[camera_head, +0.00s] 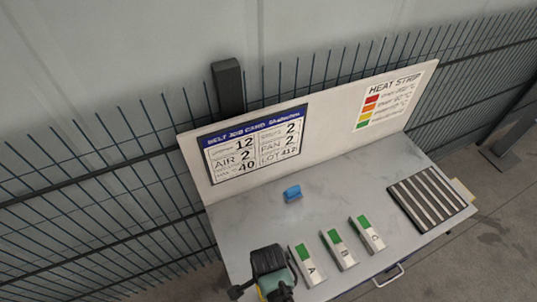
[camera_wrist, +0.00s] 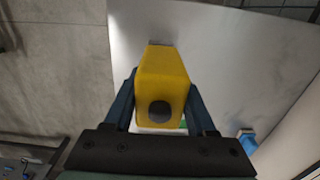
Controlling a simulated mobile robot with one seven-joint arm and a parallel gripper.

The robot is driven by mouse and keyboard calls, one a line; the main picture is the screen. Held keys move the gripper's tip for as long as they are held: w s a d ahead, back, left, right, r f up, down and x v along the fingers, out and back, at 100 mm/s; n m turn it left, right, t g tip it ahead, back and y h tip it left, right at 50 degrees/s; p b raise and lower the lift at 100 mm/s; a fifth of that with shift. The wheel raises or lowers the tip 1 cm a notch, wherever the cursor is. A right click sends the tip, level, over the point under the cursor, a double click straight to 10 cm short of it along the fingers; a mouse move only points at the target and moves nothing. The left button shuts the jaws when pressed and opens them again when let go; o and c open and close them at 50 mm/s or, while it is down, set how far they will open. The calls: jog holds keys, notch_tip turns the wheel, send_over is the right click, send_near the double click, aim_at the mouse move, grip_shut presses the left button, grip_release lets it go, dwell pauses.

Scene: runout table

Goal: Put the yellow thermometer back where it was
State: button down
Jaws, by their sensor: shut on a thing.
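The yellow thermometer (camera_wrist: 165,75) is a chunky yellow body with a round dark spot on its near face. In the wrist view it sits between the two dark fingers of my gripper (camera_wrist: 162,100), which is shut on it. In the head view my gripper (camera_head: 272,275) is over the table's near left corner. Only a sliver of yellow shows beside it there. The thermometer's far end is over the pale tabletop in the wrist view; I cannot tell whether it touches.
Three pale blocks with green ends, A (camera_head: 308,268), B (camera_head: 342,255) and C (camera_head: 369,238), lie on the table (camera_head: 245,225). A blue block (camera_head: 292,193) lies behind them. A slatted rack (camera_head: 432,198) is at the right. A signboard (camera_head: 330,118) closes the back.

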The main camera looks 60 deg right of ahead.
jog(key=shift+f, duration=0.2)
jog(key=shift+c, duration=1.1)
grip_release()
jog(key=shift+r, duration=0.2)
